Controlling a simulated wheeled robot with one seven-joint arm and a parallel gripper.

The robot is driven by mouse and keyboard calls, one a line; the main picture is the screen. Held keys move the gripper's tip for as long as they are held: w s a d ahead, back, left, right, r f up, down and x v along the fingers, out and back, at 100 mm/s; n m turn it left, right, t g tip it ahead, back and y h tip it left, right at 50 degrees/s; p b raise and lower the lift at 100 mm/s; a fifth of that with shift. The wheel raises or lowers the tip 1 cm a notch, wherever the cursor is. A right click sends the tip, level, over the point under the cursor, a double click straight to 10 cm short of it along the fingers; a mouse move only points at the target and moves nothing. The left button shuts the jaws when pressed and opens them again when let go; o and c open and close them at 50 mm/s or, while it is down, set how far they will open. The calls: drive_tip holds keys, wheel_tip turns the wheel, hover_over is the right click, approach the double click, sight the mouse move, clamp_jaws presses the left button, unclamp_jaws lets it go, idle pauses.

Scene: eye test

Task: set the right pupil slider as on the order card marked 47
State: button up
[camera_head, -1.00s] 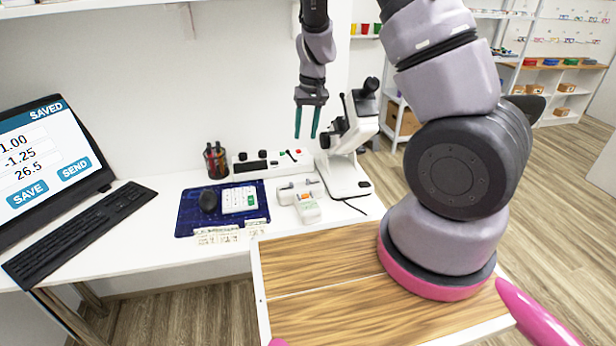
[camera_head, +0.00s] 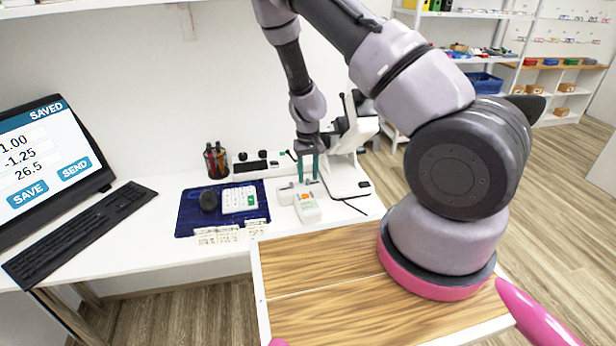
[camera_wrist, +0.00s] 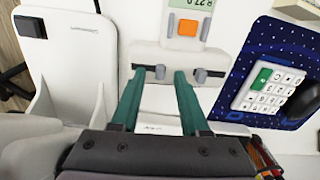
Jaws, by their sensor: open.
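A white pupil-measuring device (camera_head: 308,212) stands on the white desk. In the wrist view it (camera_wrist: 152,54) shows an orange button (camera_wrist: 187,29), a small display (camera_wrist: 192,4) seen upside down and partly cut off, and two small slider knobs. One slider knob (camera_wrist: 160,72) lies between my fingertips; the other knob (camera_wrist: 201,75) is just right of my right finger. My gripper (camera_head: 308,180) is open, with green fingers pointing down at the device; contact with the knob cannot be told. Small cards (camera_head: 217,236) stand at the desk's front, too small to read.
A white microscope-like instrument (camera_head: 345,172) stands close to the right of the device. Left of it are a blue mat (camera_head: 190,218) with a keypad (camera_head: 239,200) and a dark mouse (camera_head: 208,200), a pen cup (camera_head: 215,161), a keyboard (camera_head: 82,230) and a screen (camera_head: 45,160).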

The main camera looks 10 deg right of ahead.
drive_tip(key=shift+f, duration=0.5)
drive_tip(key=shift+c, duration=0.3)
clamp_jaws()
idle(0.9)
